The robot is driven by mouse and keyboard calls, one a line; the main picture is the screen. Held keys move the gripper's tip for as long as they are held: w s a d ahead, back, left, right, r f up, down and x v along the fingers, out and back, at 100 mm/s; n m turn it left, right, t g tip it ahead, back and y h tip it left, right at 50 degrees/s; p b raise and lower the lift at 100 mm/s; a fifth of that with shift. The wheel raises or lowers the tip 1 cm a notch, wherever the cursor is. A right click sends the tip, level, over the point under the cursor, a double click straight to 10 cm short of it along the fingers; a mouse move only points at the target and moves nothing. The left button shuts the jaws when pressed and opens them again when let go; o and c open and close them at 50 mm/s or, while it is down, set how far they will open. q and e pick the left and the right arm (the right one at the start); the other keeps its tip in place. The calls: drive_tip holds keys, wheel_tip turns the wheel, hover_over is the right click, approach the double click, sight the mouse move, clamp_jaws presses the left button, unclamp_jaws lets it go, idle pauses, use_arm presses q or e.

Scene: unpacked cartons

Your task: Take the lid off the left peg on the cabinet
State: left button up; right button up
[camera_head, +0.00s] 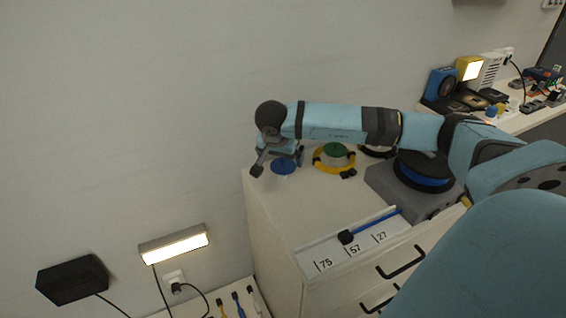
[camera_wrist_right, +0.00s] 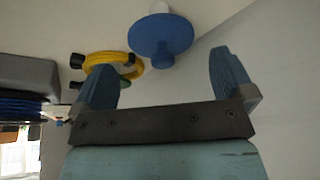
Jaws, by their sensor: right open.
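A round blue lid (camera_head: 284,167) sits at the left end of the cabinet top (camera_head: 300,200). My right gripper (camera_head: 278,163) is over the lid in the head view. In the right wrist view this gripper (camera_wrist_right: 164,75) is open and empty, its fingers apart from the lid. The peg itself is hidden or too small to tell. My left gripper is out of view.
A green disc (camera_head: 334,149) with a yellow cable ring (camera_head: 321,164) around it is right of the lid. A grey box (camera_head: 385,187) carries a black and blue spool (camera_head: 424,180). A blue-handled tool lies by a numbered strip (camera_head: 353,250) at the cabinet's front.

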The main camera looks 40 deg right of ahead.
sight(282, 159)
drive_tip(key=b+x, duration=0.1)
drive_tip(key=x, duration=0.3)
drive_tip(key=shift+w+d+f, duration=0.15)
drive_tip(key=shift+f, duration=0.15)
drive_tip(key=c, duration=0.8)
drive_tip(key=shift+r, duration=0.2)
